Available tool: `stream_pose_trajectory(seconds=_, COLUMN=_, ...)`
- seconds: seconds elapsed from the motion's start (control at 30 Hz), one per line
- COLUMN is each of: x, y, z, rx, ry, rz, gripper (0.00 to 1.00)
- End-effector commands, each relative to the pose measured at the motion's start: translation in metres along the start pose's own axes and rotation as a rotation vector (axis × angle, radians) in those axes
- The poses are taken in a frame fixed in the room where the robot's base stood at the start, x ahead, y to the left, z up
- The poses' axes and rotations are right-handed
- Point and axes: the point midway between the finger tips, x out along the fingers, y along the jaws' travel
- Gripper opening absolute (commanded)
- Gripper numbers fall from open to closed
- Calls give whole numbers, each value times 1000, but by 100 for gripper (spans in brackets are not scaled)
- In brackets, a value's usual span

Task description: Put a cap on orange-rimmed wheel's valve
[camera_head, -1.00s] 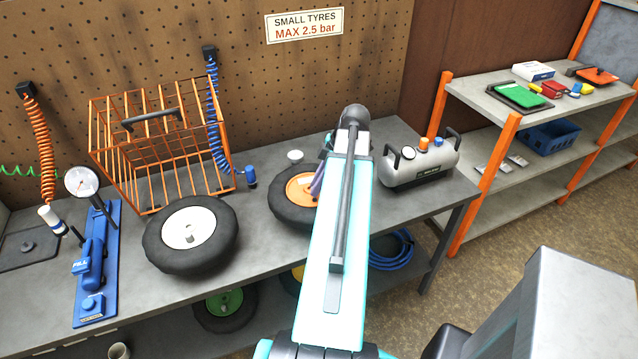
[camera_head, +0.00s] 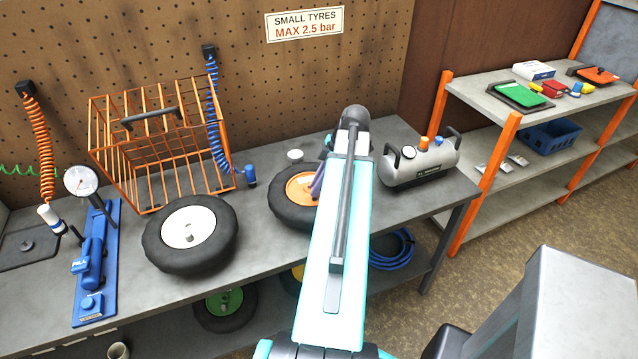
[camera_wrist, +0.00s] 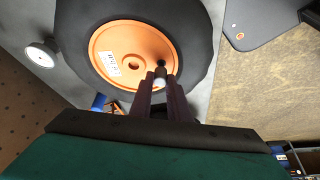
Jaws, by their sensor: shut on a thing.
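The orange-rimmed wheel (camera_head: 299,190) lies flat on the workbench, partly hidden behind my arm in the head view. In the wrist view its orange rim (camera_wrist: 120,50) has a centre hole and a white label. My gripper (camera_wrist: 160,82) is over the rim's lower right part, its purple fingers shut on a small pale cap (camera_wrist: 158,83). A dark valve stem (camera_wrist: 161,68) shows just beyond the fingertips. The cap and stem look very close; I cannot tell whether they touch. In the head view the purple fingers (camera_head: 317,182) show beside my arm.
A white-rimmed wheel (camera_head: 190,232) lies to the left, before an orange wire cage (camera_head: 160,150). A silver air tank (camera_head: 420,165) stands to the right. A blue inflator (camera_head: 92,265) is at far left.

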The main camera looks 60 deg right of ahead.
Motion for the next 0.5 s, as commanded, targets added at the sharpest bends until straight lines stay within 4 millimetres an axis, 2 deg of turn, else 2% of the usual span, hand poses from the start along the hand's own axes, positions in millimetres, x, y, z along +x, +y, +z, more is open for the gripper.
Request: stream_pose_trajectory(seconds=0.5, x=5, y=0, z=2, rx=0, ry=0, rz=0, gripper=0)
